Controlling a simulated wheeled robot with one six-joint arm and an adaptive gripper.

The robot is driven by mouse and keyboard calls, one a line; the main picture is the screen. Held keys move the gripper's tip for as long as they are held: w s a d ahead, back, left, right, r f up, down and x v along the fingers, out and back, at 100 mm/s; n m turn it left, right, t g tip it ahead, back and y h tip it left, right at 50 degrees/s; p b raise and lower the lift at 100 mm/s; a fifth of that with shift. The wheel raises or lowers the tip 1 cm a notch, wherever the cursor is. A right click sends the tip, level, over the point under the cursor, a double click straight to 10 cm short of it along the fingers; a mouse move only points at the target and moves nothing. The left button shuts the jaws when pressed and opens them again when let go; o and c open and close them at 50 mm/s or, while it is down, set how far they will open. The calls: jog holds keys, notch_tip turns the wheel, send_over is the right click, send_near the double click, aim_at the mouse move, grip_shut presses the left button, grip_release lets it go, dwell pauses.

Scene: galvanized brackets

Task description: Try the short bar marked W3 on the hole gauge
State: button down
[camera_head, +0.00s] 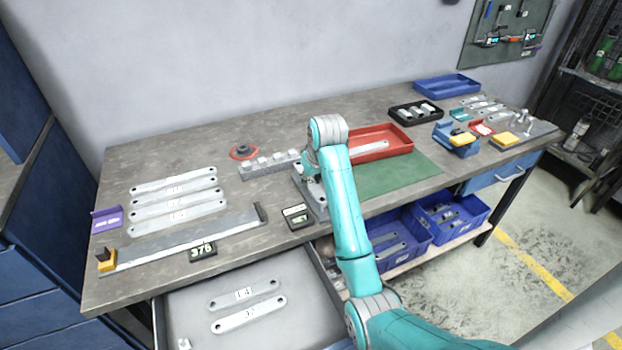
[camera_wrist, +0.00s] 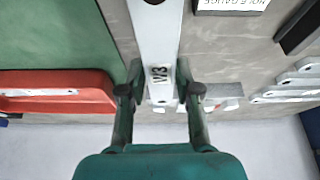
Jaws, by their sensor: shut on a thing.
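My gripper (camera_wrist: 160,92) is shut on the short bar marked W3 (camera_wrist: 158,45), a pale grey metal strip gripped by its sides near the mark. The bar's far end reaches the top edge of the wrist view, where a round hole or peg is partly cut off.
A red tray (camera_head: 402,137) holding a bar and a green mat (camera_head: 425,170) lie right of the gauge. A stepped grey block (camera_head: 255,170) is to its left. Several long bars (camera_head: 175,203) and a length gauge reading 376 (camera_head: 203,250) lie farther left. An open drawer (camera_head: 190,300) juts out in front.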

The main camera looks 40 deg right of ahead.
jog(key=shift+f, duration=1.45)
dwell(1.8)
jog(key=c, duration=0.7)
grip_release()
jog(key=shift+s+a+r, duration=0.1)
jog(key=shift+s+r, duration=0.2)
jog(key=shift+r, duration=0.3)
jog(key=s+a, duration=0.1)
jog(key=s, duration=0.2)
jog(key=s+a, duration=0.1)
jog(key=s, duration=0.3)
jog(key=s+a, duration=0.1)
jog(key=s, duration=0.3)
jog(key=shift+s+a+f, duration=0.1)
jog(key=shift+s+a, duration=0.05)
